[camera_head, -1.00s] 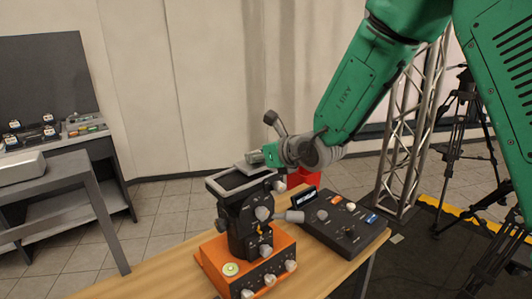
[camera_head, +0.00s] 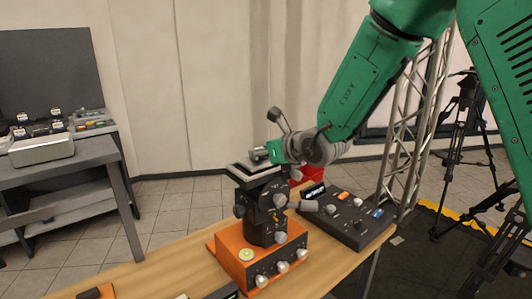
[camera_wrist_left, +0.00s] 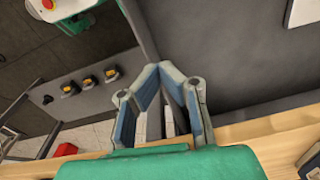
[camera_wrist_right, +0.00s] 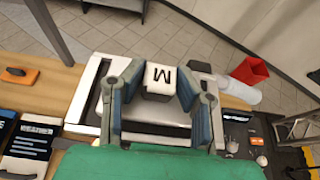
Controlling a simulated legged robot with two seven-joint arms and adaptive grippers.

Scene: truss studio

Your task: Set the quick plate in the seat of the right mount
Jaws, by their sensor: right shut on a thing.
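The mount (camera_head: 262,210) is a black head with grey knobs on an orange base. Its seat (camera_head: 234,170), a light-rimmed frame, is on top. My right gripper (camera_head: 268,153) is right over the seat, shut on the quick plate (camera_head: 257,154). In the right wrist view, the plate's raised block (camera_wrist_right: 160,78), marked M, is between the fingertips. The pale seat frame (camera_wrist_right: 88,92) shows around and below it. I cannot tell whether the plate touches the seat. My left gripper (camera_wrist_left: 160,68) shows only in its wrist view, its fingertips together with nothing visible between them.
A black control box (camera_head: 350,220) stands right of the mount on the wooden table (camera_head: 190,258). A red bin (camera_head: 312,173) is behind. A grey side table (camera_head: 60,165) is at left, and a metal truss (camera_head: 412,130) at right.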

